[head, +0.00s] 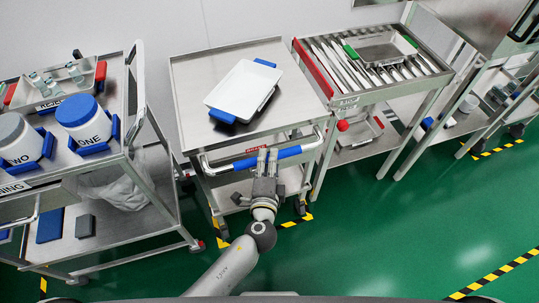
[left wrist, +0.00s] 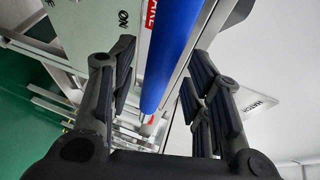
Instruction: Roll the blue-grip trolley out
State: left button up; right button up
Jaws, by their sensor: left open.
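The steel trolley (head: 190,85) stands in the middle of the head view. Its push handle has a blue grip (head: 290,152) along the front edge, and the blue grip (left wrist: 172,50) also shows in the left wrist view. My left gripper (head: 267,153) is at the grip, and in the left wrist view its open fingers (left wrist: 160,95) lie on either side of the blue bar. Whether any finger touches the bar cannot be told. A white tray (head: 243,88) with blue handles lies on the trolley top. My right gripper is not in view.
A cart with jars (head: 82,118) stands close on the left. A roller table (head: 320,75) with a red stop stands close on the right. Yellow-black tape (head: 298,220) marks the floor by the trolley. The green floor (head: 400,240) at front right is clear.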

pick_arm(q)
jog(key=shift+x, duration=1.4)
grip_shut()
